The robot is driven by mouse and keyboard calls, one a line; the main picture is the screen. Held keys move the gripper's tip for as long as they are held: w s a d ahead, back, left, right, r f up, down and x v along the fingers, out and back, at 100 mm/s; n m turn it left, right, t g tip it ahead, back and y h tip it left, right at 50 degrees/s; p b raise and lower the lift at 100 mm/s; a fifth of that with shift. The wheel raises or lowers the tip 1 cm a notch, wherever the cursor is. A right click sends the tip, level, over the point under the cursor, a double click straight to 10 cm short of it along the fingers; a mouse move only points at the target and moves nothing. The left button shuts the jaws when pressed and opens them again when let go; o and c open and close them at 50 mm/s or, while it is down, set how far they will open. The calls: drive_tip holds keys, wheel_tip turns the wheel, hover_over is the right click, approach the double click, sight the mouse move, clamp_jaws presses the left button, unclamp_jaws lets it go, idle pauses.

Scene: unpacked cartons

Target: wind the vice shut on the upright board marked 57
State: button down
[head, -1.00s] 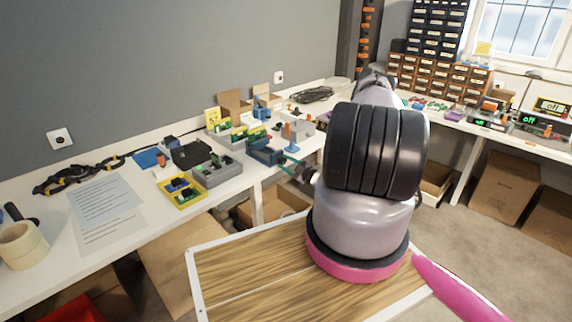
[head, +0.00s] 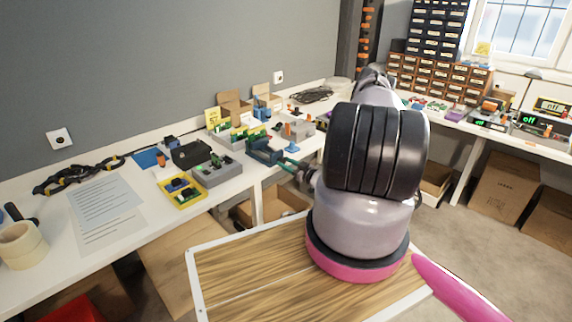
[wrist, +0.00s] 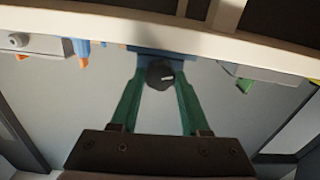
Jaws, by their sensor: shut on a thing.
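The blue vice (head: 262,152) stands near the front edge of the white bench in the head view, and part of its blue body (wrist: 160,57) shows in the wrist view. A dark round knob (wrist: 158,73) with a white mark is on its near side. My gripper (wrist: 161,79) has its green fingers shut on this knob, one on each side. In the head view my gripper (head: 291,163) reaches the front of the vice from the right. A dark green upright piece shows at the vice, but no number 57 can be read and the jaw gap is not clear.
A grey tray (head: 218,172) and a yellow tray (head: 184,202) stand left of the vice. A blue-footed stand (head: 292,148) and a grey box (head: 300,131) are close by on the right. Cardboard boxes (head: 235,108) are behind. The bench's front edge is close under my gripper.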

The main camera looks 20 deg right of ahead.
drive_tip(key=shift+s+f, duration=0.1)
drive_tip(key=shift+s, duration=0.05)
drive_tip(key=shift+c, duration=1.9)
unclamp_jaws()
drive_tip(key=v, duration=1)
drive_tip(key=shift+s+d, duration=0.2)
drive_tip(key=shift+s, duration=0.1)
